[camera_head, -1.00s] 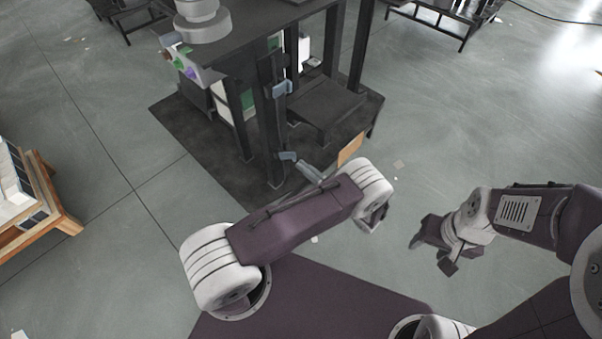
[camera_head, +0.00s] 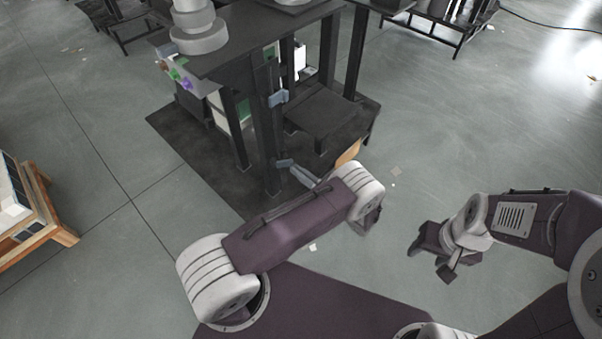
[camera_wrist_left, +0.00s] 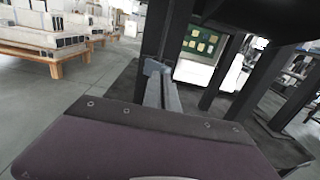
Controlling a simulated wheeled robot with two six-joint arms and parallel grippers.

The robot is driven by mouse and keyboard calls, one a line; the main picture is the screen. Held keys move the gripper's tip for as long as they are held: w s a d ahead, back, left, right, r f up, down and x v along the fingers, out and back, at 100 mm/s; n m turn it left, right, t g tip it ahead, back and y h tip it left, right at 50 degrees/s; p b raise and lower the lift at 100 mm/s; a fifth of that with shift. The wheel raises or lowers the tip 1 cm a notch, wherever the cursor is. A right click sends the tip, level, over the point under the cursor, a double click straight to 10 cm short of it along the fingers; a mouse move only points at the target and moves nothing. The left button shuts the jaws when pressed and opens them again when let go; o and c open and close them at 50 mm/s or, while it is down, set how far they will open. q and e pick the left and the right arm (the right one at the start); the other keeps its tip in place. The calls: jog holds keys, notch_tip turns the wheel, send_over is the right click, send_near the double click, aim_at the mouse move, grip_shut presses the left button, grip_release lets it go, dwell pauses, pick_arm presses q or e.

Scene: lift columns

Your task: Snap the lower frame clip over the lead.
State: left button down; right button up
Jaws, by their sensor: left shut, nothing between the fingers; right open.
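The lower frame clip (camera_head: 284,163) is a small grey-blue piece low on the dark upright post of the frame. It also shows in the left wrist view (camera_wrist_left: 153,66). My left gripper (camera_head: 295,169) is shut and empty, its grey fingers reaching to the clip; the tips overlap it in view, and I cannot tell if they touch. The fingers also show in the left wrist view (camera_wrist_left: 158,82). A similar upper clip (camera_head: 279,97) sits higher on the post. I cannot make out the lead against the dark post. My right gripper (camera_head: 430,260) is open and empty, far from the frame.
The dark frame (camera_head: 265,135) stands on a dark mat (camera_head: 190,155), with a low black platform (camera_head: 318,108) behind the post. A wooden pallet (camera_head: 45,235) with boxes is at the left. A bench (camera_head: 445,25) stands at the back.

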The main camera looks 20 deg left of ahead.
pick_arm(q)
jog(key=shift+a, duration=0.2)
jog(key=b+v, duration=0.1)
jog(key=v, duration=0.6)
jog(key=shift+b, duration=0.4)
dwell(0.4)
